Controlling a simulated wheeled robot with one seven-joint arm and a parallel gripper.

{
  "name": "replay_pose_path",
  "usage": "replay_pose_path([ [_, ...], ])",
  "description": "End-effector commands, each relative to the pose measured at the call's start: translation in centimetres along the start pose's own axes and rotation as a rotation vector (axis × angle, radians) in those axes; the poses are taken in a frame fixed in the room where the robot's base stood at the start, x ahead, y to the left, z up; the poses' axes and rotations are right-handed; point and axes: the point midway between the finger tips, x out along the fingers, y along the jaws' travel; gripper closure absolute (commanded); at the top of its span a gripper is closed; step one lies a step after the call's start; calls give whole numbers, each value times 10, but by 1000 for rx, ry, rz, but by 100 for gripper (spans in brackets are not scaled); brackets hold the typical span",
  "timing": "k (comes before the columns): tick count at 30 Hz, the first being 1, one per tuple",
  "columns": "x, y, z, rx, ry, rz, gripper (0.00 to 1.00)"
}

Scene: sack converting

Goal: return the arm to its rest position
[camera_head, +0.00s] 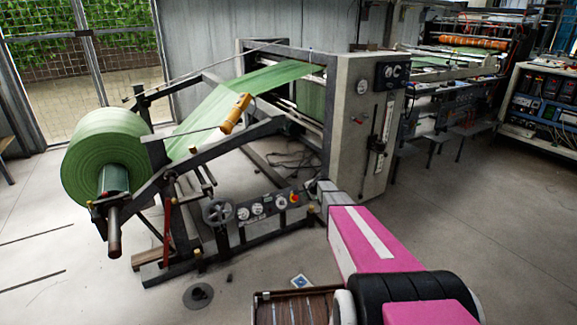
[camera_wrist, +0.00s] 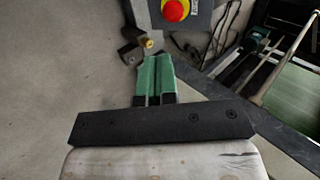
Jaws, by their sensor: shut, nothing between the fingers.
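My arm (camera_head: 365,240), pink and white, reaches forward from the bottom right toward the control panel of the unwind stand. My gripper shows in the wrist view (camera_wrist: 155,62) with its two green fingers together and nothing between them. Its fingertips appear close to a small brass-coloured knob (camera_wrist: 148,43) on a dark fitting; I cannot tell whether they touch. A red stop button with a yellow ring (camera_wrist: 175,9) is just beyond, and it also shows on the panel in the head view (camera_head: 294,198). In the head view the fingers are hard to make out.
The unwind stand carries a large green roll (camera_head: 100,147), its web (camera_head: 238,92) running up into the machine. A grey machine cabinet (camera_head: 357,125) stands behind my arm. A slatted crate (camera_head: 293,307) lies low in front. The floor at right (camera_head: 490,215) is clear.

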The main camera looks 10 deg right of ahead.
Motion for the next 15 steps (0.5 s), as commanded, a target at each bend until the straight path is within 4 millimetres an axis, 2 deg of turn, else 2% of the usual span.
replay_pose_path([
  [1,-22,8,19,-47,-15,22,100],
  [5,-80,32,70,-237,-75,119,100],
  [9,-148,68,123,-463,-153,246,100],
  [15,-248,121,184,-756,-272,429,100],
])
